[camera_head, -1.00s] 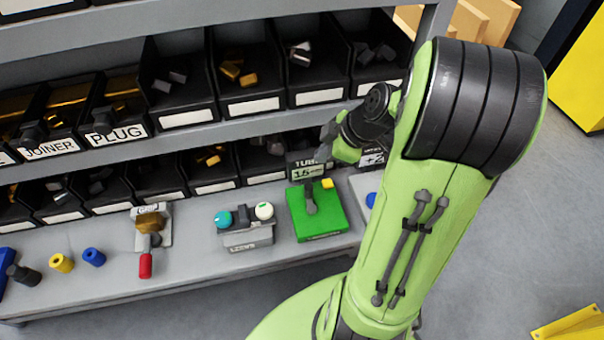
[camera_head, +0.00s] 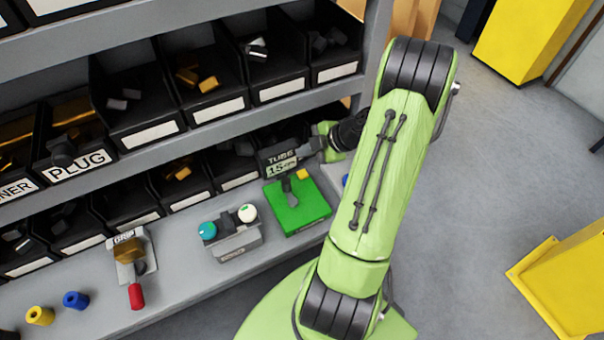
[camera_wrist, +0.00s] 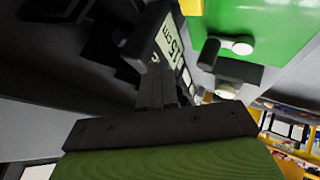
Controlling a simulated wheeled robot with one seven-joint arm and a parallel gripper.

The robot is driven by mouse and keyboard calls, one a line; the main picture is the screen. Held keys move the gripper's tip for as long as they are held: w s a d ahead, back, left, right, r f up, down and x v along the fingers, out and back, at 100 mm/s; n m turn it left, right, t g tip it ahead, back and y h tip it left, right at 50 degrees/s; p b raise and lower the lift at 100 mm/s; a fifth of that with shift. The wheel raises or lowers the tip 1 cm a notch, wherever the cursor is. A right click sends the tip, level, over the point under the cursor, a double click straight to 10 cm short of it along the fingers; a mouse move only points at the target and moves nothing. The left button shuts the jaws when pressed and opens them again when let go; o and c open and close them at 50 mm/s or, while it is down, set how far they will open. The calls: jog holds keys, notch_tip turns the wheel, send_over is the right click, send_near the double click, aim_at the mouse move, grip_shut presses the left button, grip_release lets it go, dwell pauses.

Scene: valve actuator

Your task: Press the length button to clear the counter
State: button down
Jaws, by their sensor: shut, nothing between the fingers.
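The tube counter (camera_head: 283,161) is a dark box with a lit display reading 15 cm, standing at the back of a green base (camera_head: 309,210). Its display (camera_wrist: 170,42) shows sideways in the wrist view. A small yellow block (camera_head: 303,174) and a grey lever (camera_head: 287,184) are on the base. I cannot make out which part is the length button. My gripper (camera_head: 308,149) is at the right side of the counter, very close to it; contact cannot be told. In the wrist view my gripper (camera_wrist: 145,50) is shut and empty, its tip beside the display.
A grey box with teal and white knobs (camera_head: 233,240) stands left of the green base. Shelves of black bins rise behind. A yellow box (camera_head: 565,275) stands on the floor at right.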

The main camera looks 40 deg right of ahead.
jog(key=b, duration=0.3)
send_over(306, 175)
notch_tip(306, 175, down, 5)
jog(key=shift+w+f, duration=0.15)
jog(key=shift+f, duration=0.05)
jog(key=shift+f+b, duration=0.35)
jog(key=shift+b, duration=0.2)
dwell(1.2)
jog(key=shift+f+b, duration=0.4)
jog(key=shift+b, duration=0.4)
jog(key=shift+f+b, duration=0.5)
jog(key=shift+b, duration=0.3)
dwell(0.3)
jog(key=shift+r, duration=0.15)
jog(key=shift+r+p, duration=0.3)
jog(key=shift+r, duration=0.55)
jog(key=shift+r+p, duration=1.1)
jog(key=shift+r, duration=1.4)
